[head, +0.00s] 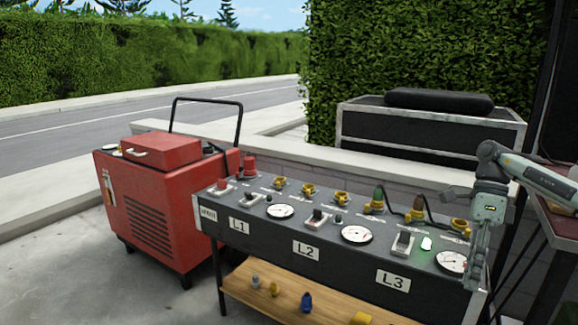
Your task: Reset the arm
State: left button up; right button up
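My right arm comes in from the right edge, and its gripper (477,270) points down at the right end of a grey control panel (262,240) labelled L1, L2 and L3. The fingers overlap the rightmost gauge (450,261) and the panel's right corner in the picture. They look narrow and close together, seen edge-on, so I cannot tell whether they are open or shut. Nothing shows clearly between them. I cannot tell whether they touch the panel. My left gripper is not in view.
The panel carries switches, gauges and yellow sockets; a green plug (379,196) and a brown plug (418,205) are fitted. A green light (427,243) glows. A red generator (150,215) stands left. A wooden shelf (320,290) below holds loose plugs. A black case (425,135) stands behind a low wall.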

jog(key=w+a+f+t+y, duration=0.1)
jog(key=w+a+f+y, duration=0.2)
jog(key=a, duration=0.7)
jog(key=w+a+f+t+y, duration=0.1)
jog(key=a+f+t+y, duration=0.2)
jog(key=a, duration=0.7)
jog(key=w+a+r+m+t+y, duration=0.2)
jog(key=a+m+t+y, duration=0.25)
jog(key=a+m, duration=0.25)
jog(key=w+a+r+m+t+y, duration=0.2)
jog(key=w+a+m+t+y, duration=0.1)
jog(key=a+m+t, duration=0.35)
jog(key=d+f+m+t+h, duration=0.6)
jog(key=d+f+m+h, duration=0.45)
jog(key=m, duration=0.75)
jog(key=s+d+f+m+g+h, duration=0.3)
jog(key=s+d+f+m+h, duration=0.3)
jog(key=d+f+m, duration=0.15)
jog(key=s+d+f+m+g, duration=0.2)
jog(key=s+f, duration=0.3)
jog(key=s, duration=0.4)
jog(key=s+d+f+m+g+h, duration=0.1)
jog(key=s+f+g, duration=0.3)
jog(key=s, duration=0.5)
jog(key=s+d+f+m+g, duration=0.3)
jog(key=s+f, duration=0.3)
jog(key=s, duration=0.3)
jog(key=shift+d+m+g, duration=0.4)
jog(key=shift+d+m, duration=0.1)
jog(key=shift+d, duration=0.05)
